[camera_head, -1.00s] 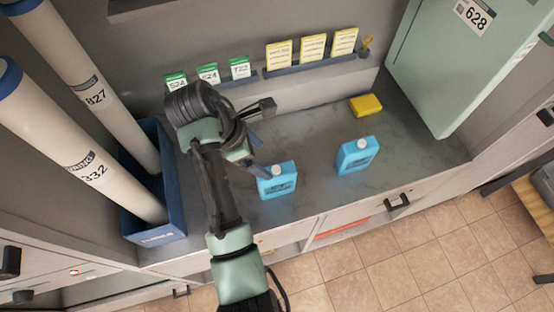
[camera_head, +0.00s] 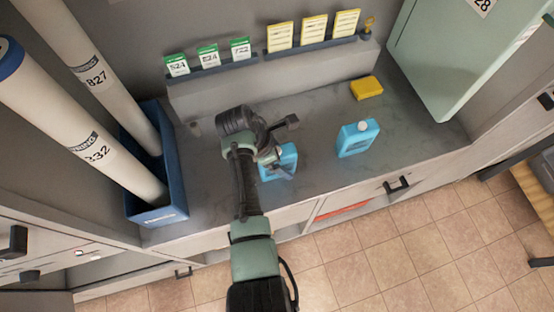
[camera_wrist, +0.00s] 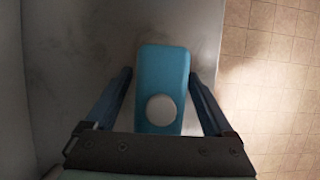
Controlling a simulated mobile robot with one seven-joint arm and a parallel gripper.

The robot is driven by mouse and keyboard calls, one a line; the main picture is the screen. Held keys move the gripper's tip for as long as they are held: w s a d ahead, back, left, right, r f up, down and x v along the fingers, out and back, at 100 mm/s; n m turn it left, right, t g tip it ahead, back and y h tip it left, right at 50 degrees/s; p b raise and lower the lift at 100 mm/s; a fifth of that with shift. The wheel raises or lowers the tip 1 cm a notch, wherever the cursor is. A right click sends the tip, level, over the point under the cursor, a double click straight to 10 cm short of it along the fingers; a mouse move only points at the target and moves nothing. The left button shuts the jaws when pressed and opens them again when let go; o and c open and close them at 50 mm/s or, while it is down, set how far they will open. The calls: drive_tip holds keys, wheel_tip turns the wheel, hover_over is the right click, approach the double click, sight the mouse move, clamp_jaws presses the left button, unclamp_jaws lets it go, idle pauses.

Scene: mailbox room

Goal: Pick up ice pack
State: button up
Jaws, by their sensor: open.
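Two blue ice packs with white caps stand upright on the grey counter. The left ice pack (camera_head: 281,163) is partly hidden behind my gripper (camera_head: 284,150) in the head view. The right ice pack (camera_head: 357,139) stands apart, clear of the arm. In the wrist view, one ice pack (camera_wrist: 162,82) is seen from above, its round white cap toward the gripper's base. My gripper (camera_wrist: 161,90) is open, with one finger on each side of this pack and a visible gap on both sides.
A yellow sponge-like block (camera_head: 366,88) lies behind the right pack. A blue bin (camera_head: 160,200) with long tubes stands at the left. A green cabinet (camera_head: 440,60) rises at the right. Cards stand in racks along the back. The counter's front edge is close to the packs.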

drive_tip(key=shift+f, duration=0.15)
clamp_jaws()
idle(0.4)
